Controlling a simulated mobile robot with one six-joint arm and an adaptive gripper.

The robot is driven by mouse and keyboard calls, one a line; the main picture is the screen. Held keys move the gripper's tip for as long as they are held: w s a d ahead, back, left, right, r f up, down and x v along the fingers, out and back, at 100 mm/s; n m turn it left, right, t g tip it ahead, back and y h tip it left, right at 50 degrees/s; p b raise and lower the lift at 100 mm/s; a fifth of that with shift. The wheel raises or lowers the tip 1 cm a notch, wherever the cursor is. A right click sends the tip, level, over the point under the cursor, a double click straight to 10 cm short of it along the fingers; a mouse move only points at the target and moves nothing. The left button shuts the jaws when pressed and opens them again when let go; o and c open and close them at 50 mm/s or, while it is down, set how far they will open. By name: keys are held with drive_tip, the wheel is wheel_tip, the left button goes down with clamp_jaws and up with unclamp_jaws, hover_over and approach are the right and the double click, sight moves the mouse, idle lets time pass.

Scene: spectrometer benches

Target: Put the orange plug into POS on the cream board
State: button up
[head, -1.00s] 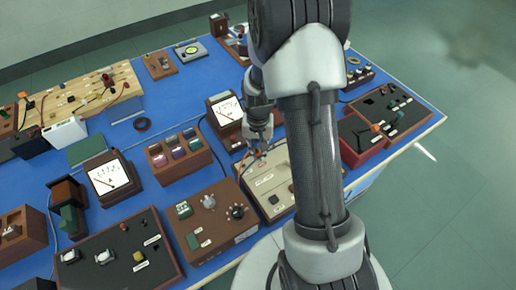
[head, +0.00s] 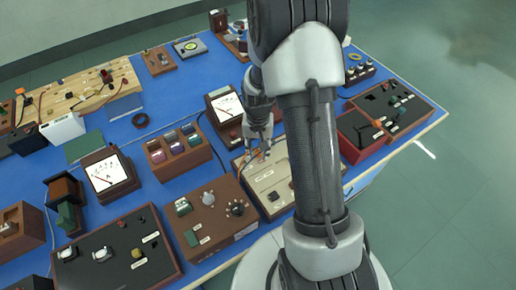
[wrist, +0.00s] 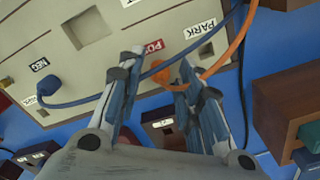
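The red POS label (wrist: 152,47) and white PARK label (wrist: 203,29) show there. My gripper (head: 258,150) is low over the board in the head view.
A blue plug (wrist: 48,88) sits by the NEG label (wrist: 40,65), its blue cable crossing the board near my fingers. A meter (head: 226,106) stands behind the board. A brown knob box (head: 208,218) is to its left, a red-sided box (head: 362,135) to its right.

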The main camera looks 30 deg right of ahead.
drive_tip(key=shift+o, duration=0.3)
wheel_tip(320, 180, up, 12)
idle(0.5)
drive_tip(key=s+a+r+n+t, duration=0.1)
drive_tip(key=s+a+r+n, duration=0.1)
drive_tip(key=s+a+r, duration=0.3)
drive_tip(key=s+a+r+n+t, duration=0.1)
drive_tip(key=s+a+r, duration=0.15)
drive_tip(key=r, duration=0.45)
drive_tip(key=s+a+r+n+t, duration=0.1)
drive_tip(key=s+a+r, duration=0.1)
drive_tip(key=s, duration=0.4)
drive_tip(key=s+a+r+n+t, duration=0.1)
drive_tip(key=s+a+r+n, duration=0.1)
drive_tip(key=s, duration=0.4)
drive_tip(key=shift+a+n+t, duration=0.3)
drive_tip(key=shift+a, duration=0.15)
